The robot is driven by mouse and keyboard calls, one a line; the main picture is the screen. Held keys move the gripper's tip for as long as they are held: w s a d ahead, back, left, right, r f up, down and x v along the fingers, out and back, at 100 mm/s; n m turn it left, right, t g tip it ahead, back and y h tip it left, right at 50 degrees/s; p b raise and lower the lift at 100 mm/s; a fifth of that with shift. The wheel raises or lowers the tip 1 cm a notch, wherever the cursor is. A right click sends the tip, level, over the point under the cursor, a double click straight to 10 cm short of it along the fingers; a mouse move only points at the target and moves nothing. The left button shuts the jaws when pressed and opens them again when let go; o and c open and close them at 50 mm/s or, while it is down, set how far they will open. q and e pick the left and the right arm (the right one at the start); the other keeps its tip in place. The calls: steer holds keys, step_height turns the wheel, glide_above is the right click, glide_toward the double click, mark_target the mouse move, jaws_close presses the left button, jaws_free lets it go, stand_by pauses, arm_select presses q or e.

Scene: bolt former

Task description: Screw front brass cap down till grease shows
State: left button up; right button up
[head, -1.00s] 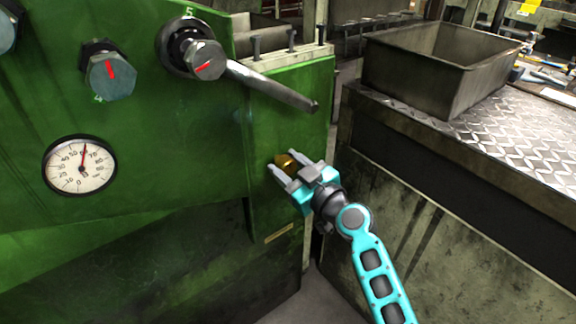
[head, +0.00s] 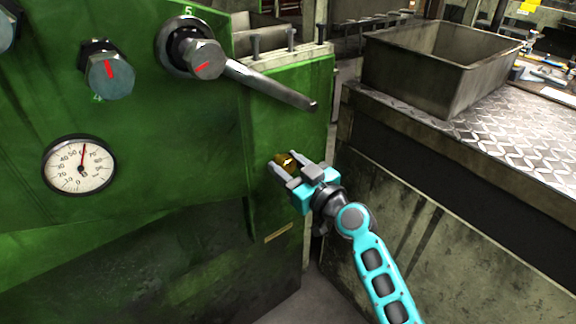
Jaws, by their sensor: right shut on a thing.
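The front brass cap (head: 285,160) sits on the green machine's front panel (head: 220,205), low on its right part. My right gripper (head: 281,164) is shut on the cap, with one grey finger on each side of it. The fingers hide part of the cap. A small pale spot shows on the cap; I cannot tell whether it is grease or a glint. My left gripper is not in view.
A long lever handle (head: 265,84) juts out above the cap. A gauge (head: 79,165) and a bolt head marked 4 (head: 109,72) are at left. A metal bin (head: 440,65) stands on the tread-plate bench (head: 500,128) at right.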

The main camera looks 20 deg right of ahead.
steer(key=m, duration=0.4)
steer(key=shift+w+r, duration=0.1)
steer(key=shift+r, duration=0.3)
steer(key=m+p, duration=0.1)
steer(key=m, duration=0.3)
steer(key=shift+d+r, duration=0.1)
steer(key=shift+d, duration=0.05)
steer(key=m, duration=0.3)
steer(key=m+p, duration=0.1)
steer(key=m, duration=0.3)
steer(key=shift+w+d, duration=0.1)
steer(key=shift+d, duration=0.1)
steer(key=o, duration=0.7)
steer(key=shift+c, duration=0.2)
steer(key=o, duration=0.4)
steer(key=shift+f, duration=0.35)
steer(key=shift+a, duration=0.1)
steer(key=shift+s+f, duration=0.1)
steer(key=shift+s, duration=0.1)
